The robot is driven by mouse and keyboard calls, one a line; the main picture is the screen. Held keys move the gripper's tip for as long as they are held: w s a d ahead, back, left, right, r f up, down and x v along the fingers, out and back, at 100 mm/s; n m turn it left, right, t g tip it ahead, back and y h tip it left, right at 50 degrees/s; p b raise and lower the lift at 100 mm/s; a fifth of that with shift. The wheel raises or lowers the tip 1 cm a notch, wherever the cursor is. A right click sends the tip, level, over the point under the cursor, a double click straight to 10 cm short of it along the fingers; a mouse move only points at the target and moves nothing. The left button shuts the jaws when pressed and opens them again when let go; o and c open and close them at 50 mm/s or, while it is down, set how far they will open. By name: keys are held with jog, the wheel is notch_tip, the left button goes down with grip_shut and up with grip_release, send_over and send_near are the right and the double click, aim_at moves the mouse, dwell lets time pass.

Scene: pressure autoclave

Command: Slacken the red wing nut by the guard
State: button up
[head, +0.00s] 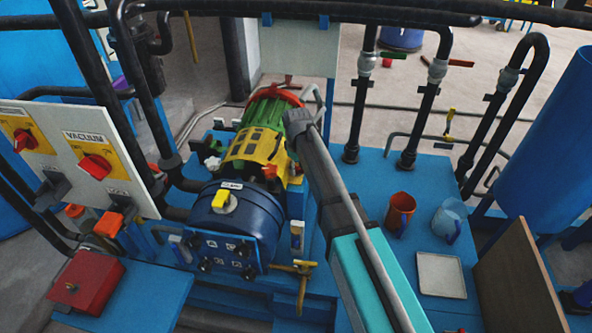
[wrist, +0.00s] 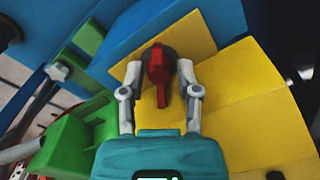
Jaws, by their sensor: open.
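The red wing nut (wrist: 157,72) stands on a dark round base in the wrist view, with its long wing roughly upright in the picture. Yellow panels (wrist: 262,105), which look like the guard, lie beside and below it. My gripper (wrist: 159,72) is open, with one grey finger on each side of the wing nut. Gaps seem to show between the fingers and the nut; contact is not clear. In the head view the yellow cover (head: 250,146) is on the machine behind the blue vessel. My arm hides the gripper there.
Green parts (wrist: 80,140) sit close at the left of the gripper, with blue surfaces above. In the head view, a blue vessel (head: 235,225), a brass tap (head: 303,270), an orange mug (head: 399,212) and a clear jug (head: 449,220) stand near my arm.

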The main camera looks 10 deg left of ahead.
dwell(0.3)
grip_shut()
jog(key=shift+a, duration=0.15)
jog(key=shift+n, duration=0.6)
jog(key=n, duration=0.3)
jog(key=shift+d+n, duration=0.2)
jog(key=shift+n, duration=0.1)
jog(key=n, duration=0.5)
